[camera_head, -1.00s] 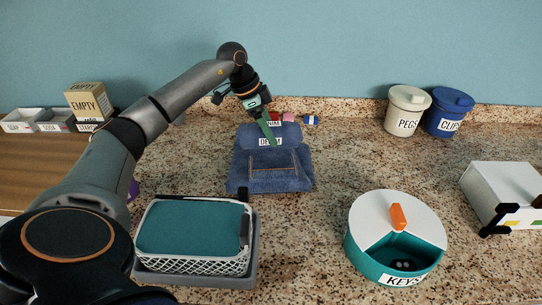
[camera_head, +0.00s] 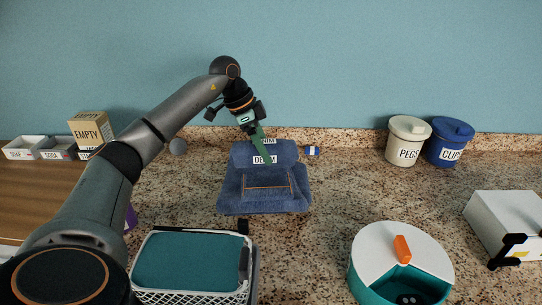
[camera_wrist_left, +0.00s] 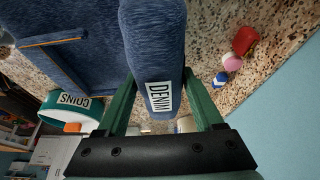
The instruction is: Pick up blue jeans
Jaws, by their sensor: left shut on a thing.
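The blue jeans (camera_head: 262,198), a folded denim bundle with orange stitching, are on or just above the granite counter in the middle of the head view. My left gripper (camera_head: 262,147) reaches down onto their rolled upper part. In the left wrist view, the green fingers (camera_wrist_left: 160,85) lie on either side of the roll of the jeans (camera_wrist_left: 152,35), which bears a DENIM label. The gripper is shut on this roll. One finger covers part of the front label in the head view. My right gripper is not in view.
A lidded basket (camera_head: 190,262) is at front left. A round teal-and-white container (camera_head: 375,260) is at front right, near a white box (camera_head: 505,220). PEGS (camera_head: 408,142) and CLIPS (camera_head: 450,143) canisters stand behind. Small red (camera_wrist_left: 244,40) and pink (camera_wrist_left: 232,62) items lie beyond the jeans.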

